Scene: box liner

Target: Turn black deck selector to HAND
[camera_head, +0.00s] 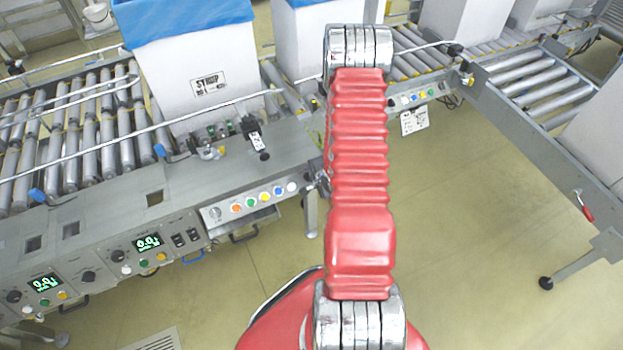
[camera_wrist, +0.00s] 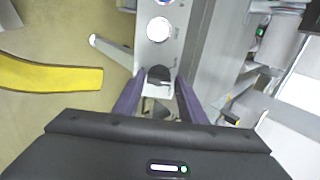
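The black selector (camera_wrist: 158,74) is a dark round knob at the near end of a grey button strip (camera_wrist: 150,52) in the wrist view. My gripper (camera_wrist: 159,80) has two purple fingers that stand apart, one on each side of the knob. A small gap seems to show between each finger and the knob, so the gripper looks open. The knob's pointer and any HAND marking cannot be made out. In the head view my red arm covers the middle, and neither my fingers nor this knob can be picked out there.
A white button (camera_wrist: 158,28) sits beyond the knob. In the head view, a panel with coloured buttons (camera_head: 250,203) fronts the conveyor, left of my arm. Boxes, one with a blue liner (camera_head: 180,18), stand on the rollers. The floor (camera_head: 470,200) right of my arm is clear.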

